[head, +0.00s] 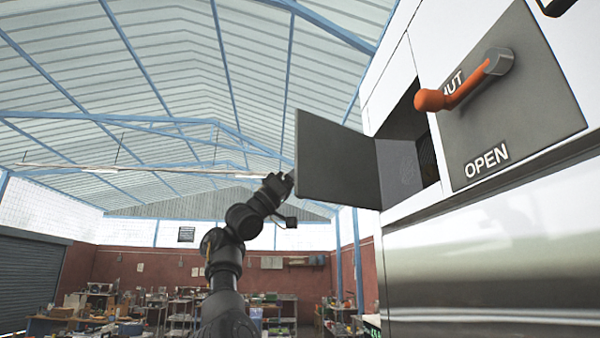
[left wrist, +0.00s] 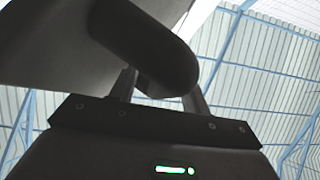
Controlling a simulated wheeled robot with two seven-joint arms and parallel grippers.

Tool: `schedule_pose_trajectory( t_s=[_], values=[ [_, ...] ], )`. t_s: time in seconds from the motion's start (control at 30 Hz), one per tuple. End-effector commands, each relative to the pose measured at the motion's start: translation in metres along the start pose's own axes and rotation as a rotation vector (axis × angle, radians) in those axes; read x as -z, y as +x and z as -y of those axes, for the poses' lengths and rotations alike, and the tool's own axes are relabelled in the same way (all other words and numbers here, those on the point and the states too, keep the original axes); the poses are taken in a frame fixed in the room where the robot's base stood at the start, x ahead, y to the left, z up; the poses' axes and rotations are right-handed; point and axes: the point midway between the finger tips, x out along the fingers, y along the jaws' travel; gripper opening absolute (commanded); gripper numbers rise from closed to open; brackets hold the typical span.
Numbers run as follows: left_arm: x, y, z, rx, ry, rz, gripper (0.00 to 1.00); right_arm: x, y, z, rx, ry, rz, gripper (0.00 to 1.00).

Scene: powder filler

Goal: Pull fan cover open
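The fan cover (head: 338,158) is a dark grey flat panel that stands swung out from an opening in the white machine. Its inner side and the hinge side by the opening show in the head view. My left gripper (head: 284,184) is at the cover's outer left edge. In the left wrist view, a dark rounded handle (left wrist: 160,52) on the cover (left wrist: 60,40) lies across my left gripper's fingers (left wrist: 163,88). The fingers stand apart, and their tips are hidden behind the handle, so I cannot tell if they grip it. My right gripper is out of view.
An orange-tipped lever (head: 465,86) sits on a grey plate (head: 520,125) marked OPEN, right of the opening. The dark opening (head: 410,130) shows part of a fan. The steel machine front (head: 490,265) lies below. Cluttered benches (head: 110,305) stand far behind.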

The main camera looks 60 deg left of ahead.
Motion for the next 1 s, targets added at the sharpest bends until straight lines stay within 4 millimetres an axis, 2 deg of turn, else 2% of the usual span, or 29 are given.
schedule_pose_trajectory(
  t_s=[0.17,0.27,0.5,0.7,0.83,1.0],
  values=[
    [0.000,-0.003,0.000,0.001,0.001,0.000,0.47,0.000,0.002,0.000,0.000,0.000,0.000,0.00],
    [-0.002,-0.013,0.001,0.002,0.003,-0.001,0.47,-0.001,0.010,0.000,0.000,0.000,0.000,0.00],
    [-0.004,-0.061,0.001,0.002,0.002,-0.002,0.47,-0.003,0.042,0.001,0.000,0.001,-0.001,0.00],
    [-0.003,-0.093,0.000,0.001,0.002,-0.002,0.47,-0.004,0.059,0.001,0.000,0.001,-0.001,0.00],
    [-0.002,-0.104,0.000,0.001,0.001,0.000,0.47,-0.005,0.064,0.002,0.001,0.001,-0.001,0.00],
    [-0.001,-0.108,0.000,0.000,0.000,0.000,0.47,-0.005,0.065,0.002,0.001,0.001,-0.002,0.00]
  ],
)
